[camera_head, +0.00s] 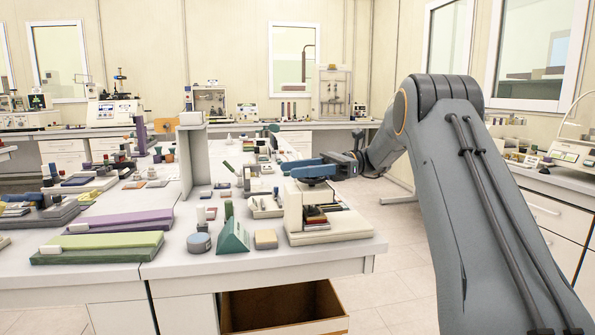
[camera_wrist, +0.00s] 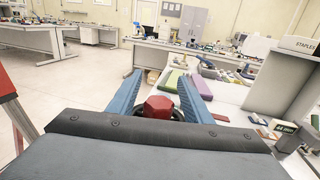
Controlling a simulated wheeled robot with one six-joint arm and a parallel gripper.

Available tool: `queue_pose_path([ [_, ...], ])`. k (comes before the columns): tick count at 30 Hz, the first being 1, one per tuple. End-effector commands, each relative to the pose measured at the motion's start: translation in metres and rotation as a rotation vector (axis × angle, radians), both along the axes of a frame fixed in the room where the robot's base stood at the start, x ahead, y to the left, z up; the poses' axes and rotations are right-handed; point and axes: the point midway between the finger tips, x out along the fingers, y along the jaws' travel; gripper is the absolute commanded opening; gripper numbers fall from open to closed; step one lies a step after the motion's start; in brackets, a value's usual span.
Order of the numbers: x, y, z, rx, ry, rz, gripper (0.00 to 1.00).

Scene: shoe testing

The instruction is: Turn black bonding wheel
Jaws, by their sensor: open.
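A white bonding machine (camera_head: 292,208) stands on the right end of the near white table, on a pale base. A dark, wheel-like disc (camera_head: 318,183) shows on its top, just under my gripper (camera_head: 288,169). In the wrist view my gripper (camera_wrist: 160,73) has two blue fingers, spread apart. A red faceted knob (camera_wrist: 158,107) lies between the fingers, nearer their roots than their tips. Dark rounded parts of the black wheel (camera_wrist: 178,114) show beside and behind it. Contact between fingers and wheel cannot be told. The wheel's underside is hidden.
A green wedge (camera_head: 233,238), a blue round tin (camera_head: 199,243) and a tan block (camera_head: 265,239) stand left of the machine. A white upright panel (camera_head: 193,165) rises further left. An open brown box (camera_head: 285,308) is below the table.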

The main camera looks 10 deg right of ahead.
Motion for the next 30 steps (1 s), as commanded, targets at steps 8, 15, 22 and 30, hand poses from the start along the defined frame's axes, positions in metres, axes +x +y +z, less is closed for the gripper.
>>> queue_pose_path([
  [8,-0.001,0.0,0.037,0.0,-0.001,0.0,0.46],
  [15,-0.001,0.001,0.062,0.0,0.0,0.001,0.46],
  [22,-0.001,0.001,0.083,0.0,0.0,0.001,0.46],
  [30,0.0,0.001,0.096,0.0,0.0,0.001,0.46],
])
